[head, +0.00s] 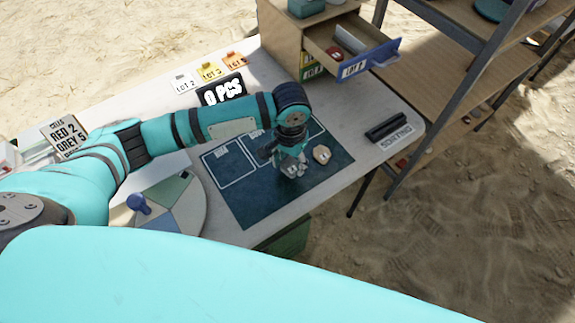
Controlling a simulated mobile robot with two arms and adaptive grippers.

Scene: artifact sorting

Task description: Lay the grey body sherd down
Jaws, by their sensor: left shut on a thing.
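A pale tan piece (321,154) with darker marks shows on the mat just right of the gripper. I cannot tell whether the held sherd touches the mat. My right gripper is not in view.
A wooden drawer unit with an open drawer (345,50) stands behind the mat. Lot tags (210,72) and a "0 PCS" display (222,90) are at the back. A round segmented tray (190,205) with a blue knob lies left. Dark bars (388,130) lie right.

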